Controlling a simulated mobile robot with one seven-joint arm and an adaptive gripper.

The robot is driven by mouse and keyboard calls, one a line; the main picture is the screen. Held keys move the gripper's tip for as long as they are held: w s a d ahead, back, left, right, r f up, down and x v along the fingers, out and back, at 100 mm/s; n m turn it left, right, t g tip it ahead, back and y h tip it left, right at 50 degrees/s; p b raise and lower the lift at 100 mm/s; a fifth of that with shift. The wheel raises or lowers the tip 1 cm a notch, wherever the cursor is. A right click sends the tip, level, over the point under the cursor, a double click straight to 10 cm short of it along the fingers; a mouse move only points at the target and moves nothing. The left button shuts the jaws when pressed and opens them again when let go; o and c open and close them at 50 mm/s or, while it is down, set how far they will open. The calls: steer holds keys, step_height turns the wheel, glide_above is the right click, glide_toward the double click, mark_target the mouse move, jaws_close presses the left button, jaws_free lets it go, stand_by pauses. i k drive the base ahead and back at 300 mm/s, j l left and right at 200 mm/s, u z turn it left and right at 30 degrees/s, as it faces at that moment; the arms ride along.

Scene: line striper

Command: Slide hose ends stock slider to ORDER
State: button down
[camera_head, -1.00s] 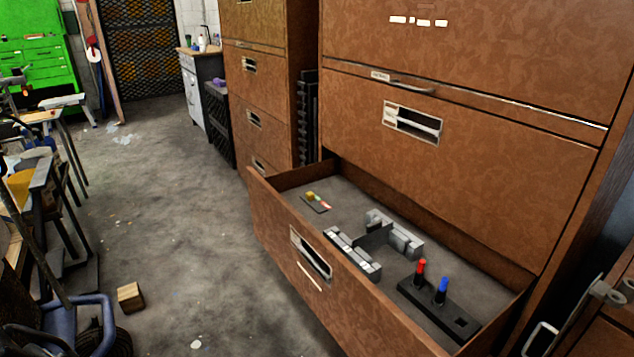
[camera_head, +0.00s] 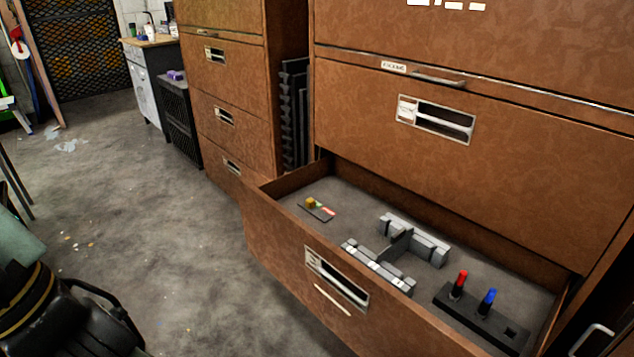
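The open drawer (camera_head: 262,232) of a brown cabinet holds a small dark plate with a yellow-brown knob and green and red marks, which looks like the stock slider (camera_head: 316,208). The knob sits toward the plate's left end. Its lettering is too small to read, so I cannot tell which end is ORDER. I cannot make out anything that is clearly a hose end. My gripper is not in view.
Grey blocks (camera_head: 424,244) with a dark divider stand mid-drawer. A dark block with a red peg (camera_head: 459,285) and a blue peg (camera_head: 487,302) is at right. A closed drawer (camera_head: 550,165) is above.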

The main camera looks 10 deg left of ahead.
mark_target(310, 203)
steer(key=i+j+z, duration=0.35)
steer(key=i+j, duration=0.15)
steer(key=j, duration=0.15)
steer(key=i+j+z, duration=0.2)
steer(key=j, duration=0.2)
steer(key=i+j+z, duration=0.1)
steer(key=i+j, duration=0.25)
steer(key=j, duration=0.1)
